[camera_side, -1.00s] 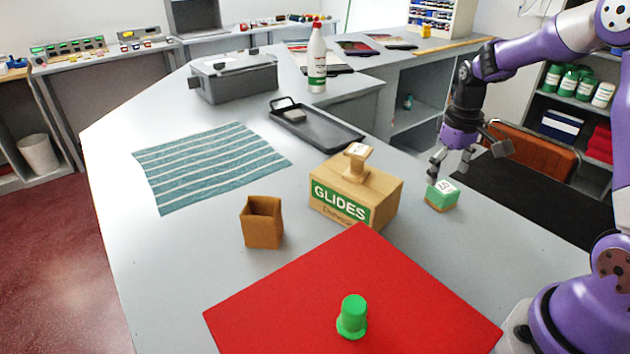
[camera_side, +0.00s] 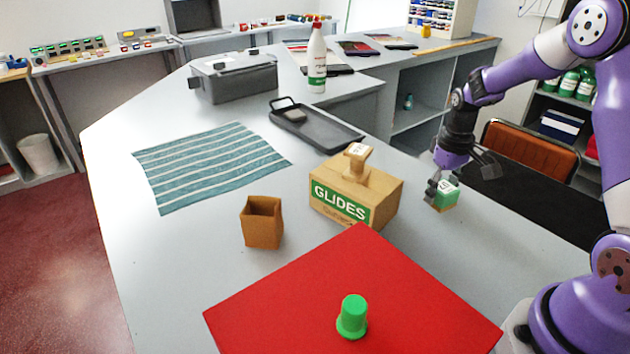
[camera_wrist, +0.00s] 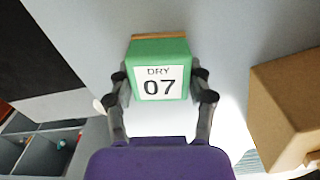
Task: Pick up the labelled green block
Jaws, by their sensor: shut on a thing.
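The green block (camera_side: 446,194) has a tan base and a white label. In the wrist view the green block (camera_wrist: 158,52) shows its label, reading "DRY 07". My gripper (camera_side: 438,190) is at the block on the right part of the counter, beside the GLIDES carton. In the wrist view my gripper (camera_wrist: 160,98) has one finger on each side of the block and is shut on it. The side view does not clearly show whether the block touches the counter.
The GLIDES carton (camera_side: 385,205) stands just left of the block, with a wooden stamp-like piece (camera_side: 356,165) on top. A brown open box (camera_side: 262,228), a red mat (camera_side: 280,310) with a green peg (camera_side: 352,312), a striped cloth (camera_side: 205,165) and a black tray (camera_side: 325,130) lie further off.

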